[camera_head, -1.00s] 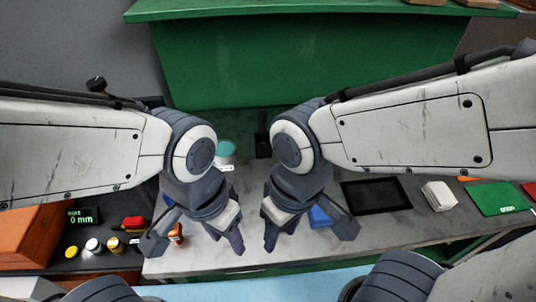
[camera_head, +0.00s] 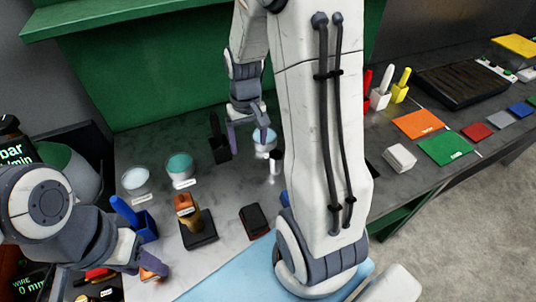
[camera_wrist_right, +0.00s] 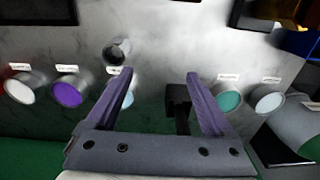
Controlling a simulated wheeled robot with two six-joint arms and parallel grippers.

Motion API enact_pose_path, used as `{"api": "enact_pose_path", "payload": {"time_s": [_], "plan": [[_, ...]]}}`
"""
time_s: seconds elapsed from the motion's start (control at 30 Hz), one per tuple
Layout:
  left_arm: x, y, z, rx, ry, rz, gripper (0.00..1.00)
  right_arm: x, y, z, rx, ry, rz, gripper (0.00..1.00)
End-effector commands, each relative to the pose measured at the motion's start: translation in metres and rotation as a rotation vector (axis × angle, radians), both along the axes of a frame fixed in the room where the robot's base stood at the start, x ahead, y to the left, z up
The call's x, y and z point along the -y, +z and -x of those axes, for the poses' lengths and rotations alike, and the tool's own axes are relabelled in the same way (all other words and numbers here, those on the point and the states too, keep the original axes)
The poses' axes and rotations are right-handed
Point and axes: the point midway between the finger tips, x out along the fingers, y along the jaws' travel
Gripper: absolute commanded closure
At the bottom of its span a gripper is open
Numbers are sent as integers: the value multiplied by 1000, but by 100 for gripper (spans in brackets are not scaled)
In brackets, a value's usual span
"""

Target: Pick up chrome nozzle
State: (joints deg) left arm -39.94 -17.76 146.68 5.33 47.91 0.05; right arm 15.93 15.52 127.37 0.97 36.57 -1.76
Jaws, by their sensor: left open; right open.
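A small shiny metal cylinder (camera_head: 273,168), which looks like the chrome nozzle, stands on the grey bench beside my right arm, in front of a pale blue cup. In the right wrist view the nozzle (camera_wrist_right: 117,50) is seen from above with a dark opening, beyond and left of the left fingertip. My right gripper (camera_head: 247,135) is open and empty above the back of the bench, a little behind the nozzle. Its fingers (camera_wrist_right: 160,78) are spread in the wrist view with nothing between the tips. My left gripper (camera_head: 143,262) is at the lower left, partly hidden, near an orange-brown item.
A pale blue cup (camera_head: 265,143) and a black upright piece (camera_head: 218,142) stand near the right gripper. White (camera_head: 136,180) and teal (camera_head: 181,168) cups stand to the left. A purple cup (camera_wrist_right: 67,90) shows in the wrist view. A green panel (camera_head: 150,80) rises behind the bench.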

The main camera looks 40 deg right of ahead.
Motion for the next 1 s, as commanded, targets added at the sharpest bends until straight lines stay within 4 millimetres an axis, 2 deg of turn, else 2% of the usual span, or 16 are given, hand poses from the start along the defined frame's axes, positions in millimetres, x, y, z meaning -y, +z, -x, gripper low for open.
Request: {"api": "enact_pose_path", "payload": {"time_s": [0.03, 0.1, 0.23, 0.5, 0.77, 1.0], "plan": [[0, -1, 0, 0, 0, 0, 50, 25, -10, 1, -8, -65, 0, 14], [0, -1, 0, 0, 0, 0, 50, 50, -19, 3, -11, -124, 3, 14], [0, -1, 0, 0, 0, 0, 50, 76, -29, 7, -14, -186, 5, 14], [0, 5, 0, 0, 0, 0, 50, 82, -68, 9, -18, -200, 4, 14], [0, 9, 0, 0, 1, 0, 50, 82, -88, 11, -17, -200, 4, 14], [0, 21, 0, 0, 1, 0, 50, 82, -120, 16, -19, -200, 3, 14]]}}
